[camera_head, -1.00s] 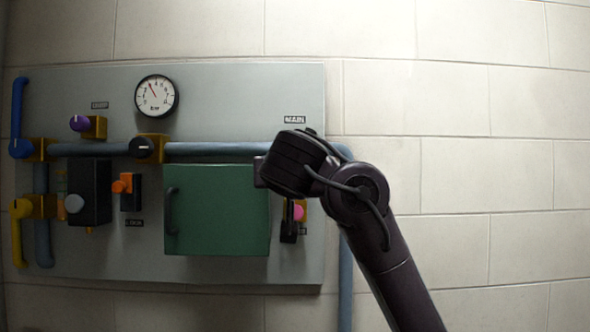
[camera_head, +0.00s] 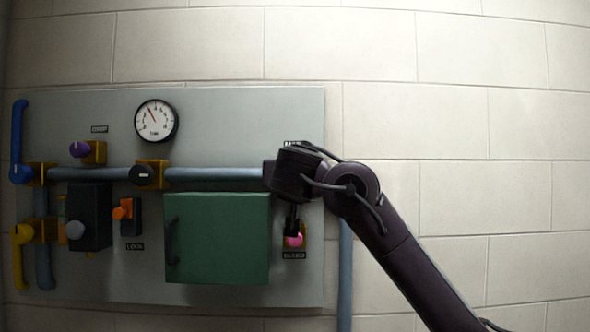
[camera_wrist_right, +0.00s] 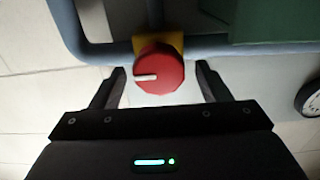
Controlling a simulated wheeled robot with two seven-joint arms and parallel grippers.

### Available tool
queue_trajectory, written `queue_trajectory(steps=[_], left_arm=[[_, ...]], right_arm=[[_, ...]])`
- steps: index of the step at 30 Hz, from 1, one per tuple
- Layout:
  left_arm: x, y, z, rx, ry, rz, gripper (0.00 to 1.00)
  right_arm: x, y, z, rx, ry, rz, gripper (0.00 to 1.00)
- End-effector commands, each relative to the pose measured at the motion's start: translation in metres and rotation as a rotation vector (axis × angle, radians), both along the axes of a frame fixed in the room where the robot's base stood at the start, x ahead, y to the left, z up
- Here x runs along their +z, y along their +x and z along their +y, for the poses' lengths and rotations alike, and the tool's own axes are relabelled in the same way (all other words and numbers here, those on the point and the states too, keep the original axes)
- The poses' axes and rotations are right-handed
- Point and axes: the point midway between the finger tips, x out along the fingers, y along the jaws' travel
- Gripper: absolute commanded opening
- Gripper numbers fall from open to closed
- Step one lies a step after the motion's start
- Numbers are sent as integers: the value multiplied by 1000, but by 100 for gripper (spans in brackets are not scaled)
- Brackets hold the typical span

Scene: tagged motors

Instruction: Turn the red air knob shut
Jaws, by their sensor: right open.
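The red knob (camera_wrist_right: 160,69) shows in the right wrist view, on a yellow fitting (camera_wrist_right: 150,42) at a blue-grey pipe. Its white pointer mark lies about level and points left in that picture. My right gripper (camera_wrist_right: 160,68) is open, with one finger on each side of the knob and a small gap on both sides. In the head view the red knob is hidden behind my right wrist, which covers the pipe's right end below the MAIN label. My left gripper is in neither view.
The grey panel also carries a green box (camera_head: 218,238), a gauge (camera_head: 156,120), a black knob (camera_head: 143,175), a pink knob (camera_head: 294,240), an orange knob (camera_head: 122,209), and blue (camera_head: 20,174) and yellow (camera_head: 21,234) levers.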

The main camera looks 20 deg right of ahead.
Motion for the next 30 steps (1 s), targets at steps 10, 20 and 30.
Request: queue_trajectory(steps=[10,20,30], left_arm=[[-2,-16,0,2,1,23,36],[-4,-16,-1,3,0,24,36],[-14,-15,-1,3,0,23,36]], right_arm=[[0,0,0,0,0,0,37],[-1,0,0,0,-19,6,26],[-2,0,1,-1,-200,58,26]])
